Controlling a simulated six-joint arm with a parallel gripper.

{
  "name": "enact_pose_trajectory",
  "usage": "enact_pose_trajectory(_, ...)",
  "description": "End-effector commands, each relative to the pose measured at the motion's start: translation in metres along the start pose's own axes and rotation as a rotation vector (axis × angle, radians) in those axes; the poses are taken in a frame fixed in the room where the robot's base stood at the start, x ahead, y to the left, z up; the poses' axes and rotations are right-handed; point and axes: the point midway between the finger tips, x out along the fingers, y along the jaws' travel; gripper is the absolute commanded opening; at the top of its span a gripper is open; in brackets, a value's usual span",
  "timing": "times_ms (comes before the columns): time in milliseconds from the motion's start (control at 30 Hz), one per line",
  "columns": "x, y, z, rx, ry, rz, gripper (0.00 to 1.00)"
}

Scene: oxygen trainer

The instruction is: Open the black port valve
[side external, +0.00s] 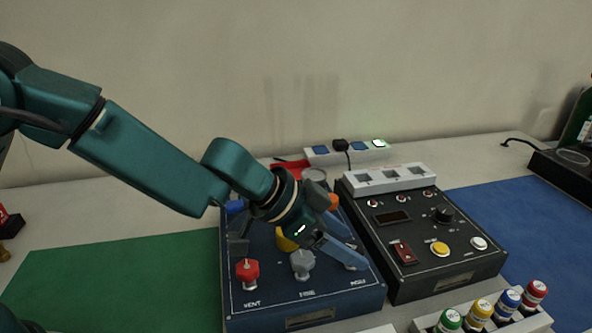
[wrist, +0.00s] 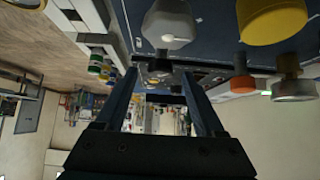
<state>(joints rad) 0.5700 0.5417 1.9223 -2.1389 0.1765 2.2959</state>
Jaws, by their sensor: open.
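The blue valve panel (side external: 300,302) lies on the table with several coloured valve knobs. A grey knob (side external: 302,263) stands at the front beside my fingers and shows close up in the wrist view (wrist: 168,22). A yellow knob (side external: 285,240) is partly hidden behind my wrist. In the wrist view my gripper (wrist: 160,78) is open.
A black control box (side external: 450,262) with buttons stands close at the right. A rack with coloured-cap bottles (side external: 480,312) is at the front right. A green mat (side external: 110,290) is clear at the left.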

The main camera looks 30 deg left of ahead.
Motion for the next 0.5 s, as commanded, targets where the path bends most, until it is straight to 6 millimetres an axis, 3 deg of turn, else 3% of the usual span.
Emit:
enact_pose_trajectory(200, -0.026, -0.001, -0.001, 0.000, 0.003, -0.002, 0.71)
enact_pose_trajectory(500, -0.042, 0.000, 0.000, 0.000, 0.002, 0.000, 0.71)
